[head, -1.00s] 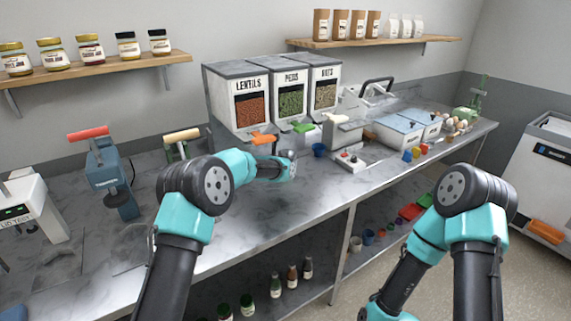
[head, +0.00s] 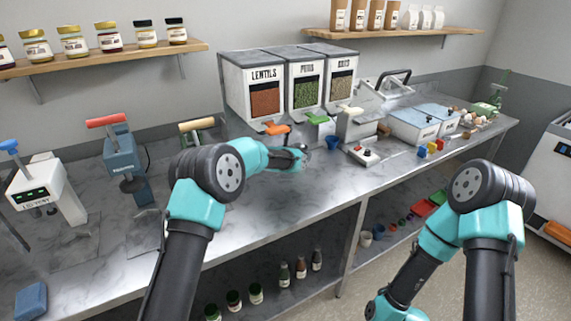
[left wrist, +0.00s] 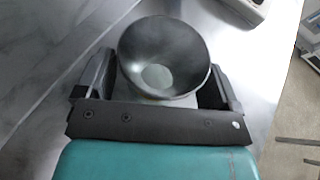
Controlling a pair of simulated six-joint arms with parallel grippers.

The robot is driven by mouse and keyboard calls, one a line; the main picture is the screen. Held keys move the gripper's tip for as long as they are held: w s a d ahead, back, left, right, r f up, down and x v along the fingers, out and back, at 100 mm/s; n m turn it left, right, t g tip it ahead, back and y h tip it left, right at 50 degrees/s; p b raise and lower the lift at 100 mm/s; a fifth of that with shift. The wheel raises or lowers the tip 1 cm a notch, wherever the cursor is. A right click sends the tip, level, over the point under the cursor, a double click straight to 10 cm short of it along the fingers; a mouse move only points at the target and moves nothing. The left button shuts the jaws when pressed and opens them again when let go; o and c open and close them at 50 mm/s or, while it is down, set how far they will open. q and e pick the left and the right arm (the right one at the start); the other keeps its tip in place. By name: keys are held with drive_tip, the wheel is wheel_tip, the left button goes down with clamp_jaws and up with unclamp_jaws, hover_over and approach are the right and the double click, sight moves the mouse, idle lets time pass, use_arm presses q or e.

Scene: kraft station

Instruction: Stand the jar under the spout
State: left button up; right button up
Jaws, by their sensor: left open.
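A round open-mouthed vessel (left wrist: 163,58), dark inside with a pale bottom, stands between the two fingers of my left gripper (left wrist: 160,85) in the left wrist view; I take it to be the jar. The fingers are open, one on each side of it. In the head view my left gripper (head: 303,153) is over the counter in front of the dispensers, and the jar is hard to make out there. The dispensers are lentils (head: 265,98), peas (head: 308,93) and a third (head: 341,86), with orange (head: 276,129), green (head: 318,118) and beige (head: 352,111) levers.
A small blue cup (head: 333,142) stands right of my left gripper. A blue press (head: 125,165) and a white scale-like machine (head: 45,190) stand left. The counter's front strip (head: 255,205) is clear.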

use_arm(q)
drive_tip(key=s+a+r, duration=0.1)
drive_tip(key=s+a, duration=0.2)
drive_tip(key=s, duration=0.4)
drive_tip(key=s+a, duration=0.4)
drive_tip(key=s, duration=0.3)
drive_tip(key=shift+s+a+r, duration=0.2)
drive_tip(key=shift+r, duration=0.15)
